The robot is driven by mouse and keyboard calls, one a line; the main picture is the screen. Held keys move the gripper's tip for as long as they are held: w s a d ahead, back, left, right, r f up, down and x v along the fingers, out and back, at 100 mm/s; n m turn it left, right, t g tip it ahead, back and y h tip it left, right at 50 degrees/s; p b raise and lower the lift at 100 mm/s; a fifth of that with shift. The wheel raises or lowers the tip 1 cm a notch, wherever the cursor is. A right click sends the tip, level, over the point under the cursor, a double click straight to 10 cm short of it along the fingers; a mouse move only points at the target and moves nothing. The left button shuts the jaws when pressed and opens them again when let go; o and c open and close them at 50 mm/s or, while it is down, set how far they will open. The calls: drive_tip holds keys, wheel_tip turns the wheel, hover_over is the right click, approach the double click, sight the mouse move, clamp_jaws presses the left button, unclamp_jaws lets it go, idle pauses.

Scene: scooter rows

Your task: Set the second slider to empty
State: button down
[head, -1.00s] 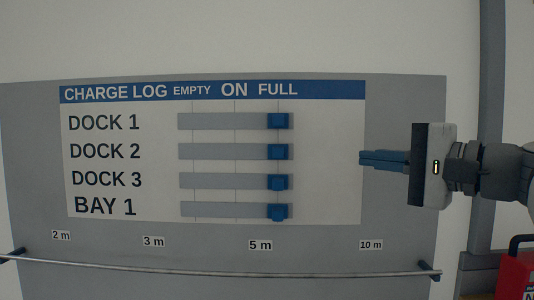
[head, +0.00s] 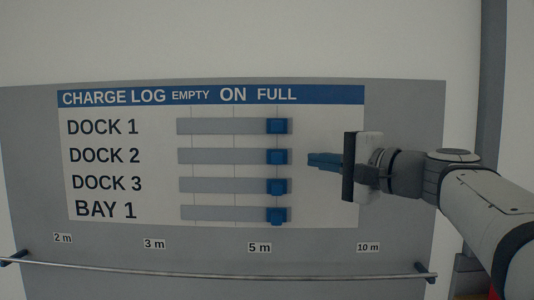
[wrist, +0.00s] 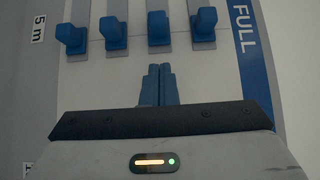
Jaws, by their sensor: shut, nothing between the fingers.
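The charge log board has several slider rows, and the second is labelled DOCK 2 (head: 104,155). Its blue slider knob (head: 277,157) stands at the right end of its grey track (head: 205,156), under FULL. EMPTY is headed toward the track's left part. My gripper (head: 310,160) is shut and empty, just right of the DOCK 2 knob at about its height, with a gap between them. In the wrist view the shut fingertips (wrist: 158,68) point at the DOCK 2 knob (wrist: 158,28), a little apart from it.
The DOCK 1 knob (head: 277,126), DOCK 3 knob (head: 276,186) and BAY 1 knob (head: 277,215) also stand under FULL, close above and below. A metal rail (head: 220,268) runs below the board. The board right of the knobs is bare.

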sight(277, 158)
drive_tip(key=a+p, duration=0.1)
drive_tip(key=a, duration=0.2)
drive_tip(key=shift+a+r, duration=0.15)
drive_tip(key=shift+w+a, duration=0.1)
drive_tip(key=shift+a, duration=0.3)
drive_tip(key=shift+f, duration=0.2)
